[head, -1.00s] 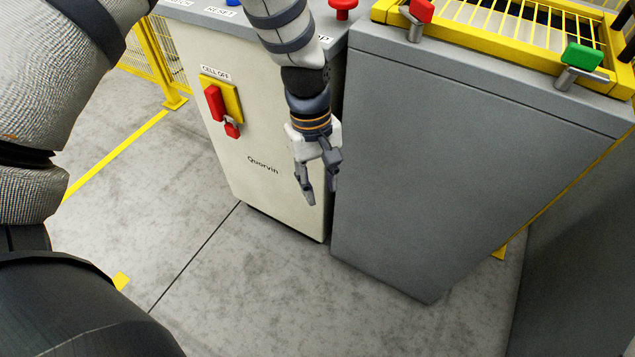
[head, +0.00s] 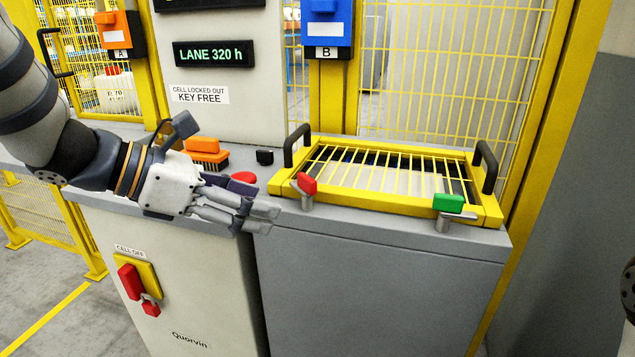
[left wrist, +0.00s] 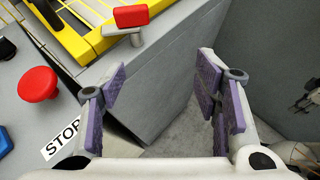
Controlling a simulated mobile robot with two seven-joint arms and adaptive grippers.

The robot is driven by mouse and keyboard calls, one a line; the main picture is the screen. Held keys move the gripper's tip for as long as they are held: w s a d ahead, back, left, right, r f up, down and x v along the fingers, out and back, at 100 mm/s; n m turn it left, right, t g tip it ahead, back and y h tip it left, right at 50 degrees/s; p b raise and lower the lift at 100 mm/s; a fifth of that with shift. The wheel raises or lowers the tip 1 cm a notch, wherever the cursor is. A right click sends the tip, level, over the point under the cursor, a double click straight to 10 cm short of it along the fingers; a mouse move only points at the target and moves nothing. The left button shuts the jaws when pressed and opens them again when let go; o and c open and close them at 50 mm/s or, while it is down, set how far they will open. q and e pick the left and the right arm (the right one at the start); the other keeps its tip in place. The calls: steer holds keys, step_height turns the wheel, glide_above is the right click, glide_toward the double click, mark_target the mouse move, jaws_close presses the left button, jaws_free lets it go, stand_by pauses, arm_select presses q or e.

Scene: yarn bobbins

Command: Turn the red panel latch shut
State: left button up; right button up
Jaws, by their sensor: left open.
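The red panel latch (head: 307,183) is a red block on a grey metal post at the front left corner of the yellow barred panel (head: 370,207). In the left wrist view the red latch (left wrist: 132,17) is at the top, beyond the fingers, with its metal lever below the red block. My left gripper (head: 266,218) is open and empty, left of the latch and slightly nearer, apart from it. Its spread fingers (left wrist: 165,88) show in the left wrist view with only the grey cabinet and floor between them.
A green latch (head: 448,202) is at the panel's front right. Black handles (head: 298,143) stand at both panel ends. A red stop button (left wrist: 38,84) is near my left gripper on the white cabinet's top. The floor ahead is hidden by the grey cabinet (head: 380,285).

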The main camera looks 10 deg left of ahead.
mark_target(305, 177)
arm_select(q)
step_height(305, 177, up, 4)
steer(key=w+a+n+t, duration=0.1)
steer(key=a+n+t, duration=0.1)
steer(key=t, duration=0.1)
steer(key=x, duration=1.2)
steer(key=shift+d+f, duration=0.2)
steer(key=shift+g, duration=0.3)
steer(key=c, duration=1.2)
